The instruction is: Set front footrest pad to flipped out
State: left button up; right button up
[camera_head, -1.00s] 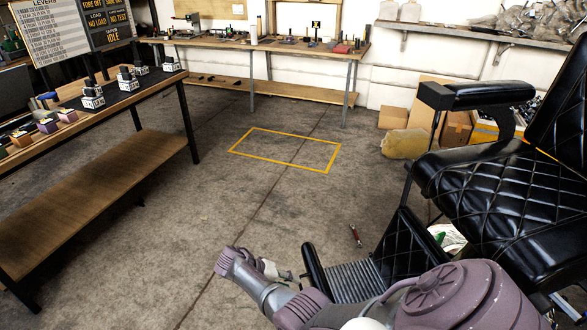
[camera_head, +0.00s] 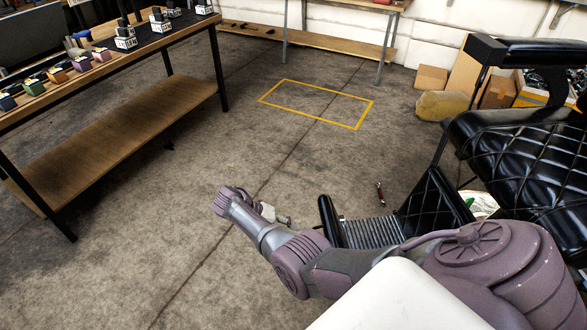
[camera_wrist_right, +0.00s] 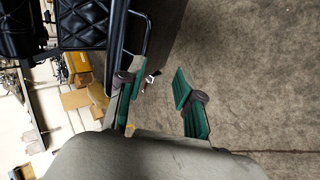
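The black barber chair (camera_head: 520,150) stands at the right in the head view. Its footrest has a ribbed metal plate (camera_head: 373,232) and a narrow black front pad (camera_head: 331,221) standing up along the plate's outer edge. My right gripper (camera_head: 283,219) is just left of this pad, apart from it and partly hidden by my wrist. In the right wrist view its two green fingers (camera_wrist_right: 159,82) are spread with nothing between them. The dark footrest edge (camera_wrist_right: 147,38) shows beyond the left finger there. My left gripper is in no view.
A red wrench (camera_head: 380,193) lies on the floor behind the footrest. A workbench (camera_head: 150,45) with a lower shelf stands at the left. A yellow taped rectangle (camera_head: 365,115) marks the floor. The floor left of my right gripper is clear.

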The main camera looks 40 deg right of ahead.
jog(key=w+a+b, duration=0.2)
jog(key=a, duration=0.1)
jog(key=w+a+r+b, duration=0.1)
jog(key=shift+a, duration=0.4)
jog(key=shift+w, duration=0.1)
dwell(0.5)
jog(key=v, duration=1.1)
jog(key=shift+a+r, duration=0.25)
jog(key=shift+a, duration=0.05)
jog(key=shift+w, duration=0.15)
